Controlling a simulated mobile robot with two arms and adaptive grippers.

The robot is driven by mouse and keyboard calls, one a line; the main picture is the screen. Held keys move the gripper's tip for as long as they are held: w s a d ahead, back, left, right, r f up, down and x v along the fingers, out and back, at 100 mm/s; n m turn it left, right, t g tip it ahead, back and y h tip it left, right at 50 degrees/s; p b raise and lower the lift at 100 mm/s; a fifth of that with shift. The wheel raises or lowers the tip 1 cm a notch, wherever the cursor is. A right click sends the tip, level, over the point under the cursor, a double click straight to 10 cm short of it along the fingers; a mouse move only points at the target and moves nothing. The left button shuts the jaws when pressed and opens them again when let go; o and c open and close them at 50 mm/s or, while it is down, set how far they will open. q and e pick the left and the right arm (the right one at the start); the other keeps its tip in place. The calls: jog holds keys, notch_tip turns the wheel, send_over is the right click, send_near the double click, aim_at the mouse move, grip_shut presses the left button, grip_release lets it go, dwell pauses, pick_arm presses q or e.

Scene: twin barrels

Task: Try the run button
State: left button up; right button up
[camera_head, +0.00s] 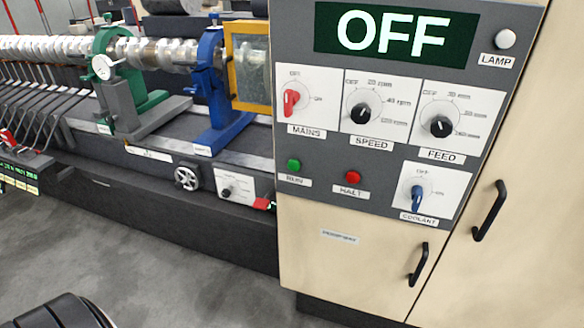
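The green run button (294,165) sits at the lower left of the grey control panel (322,206), above a small label that is blurred but looks like RUN. The red halt button (353,177) is to its right. The display (395,33) at the top reads OFF in white on dark green. The red mains knob (291,102) stands roughly upright, towards its OFF mark. The lamp (505,39) looks pale and unlit.
Black speed (362,112) and feed (439,126) knobs and a blue coolant knob (418,198) share the panel. Black door handles (489,211) stick out from the beige cabinet. A long machine bed with a blue stand (212,90) is at left. Grey floor (180,270) in front is clear.

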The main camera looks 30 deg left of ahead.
pick_arm(q)
grip_shut()
dwell(0.4)
dwell(0.6)
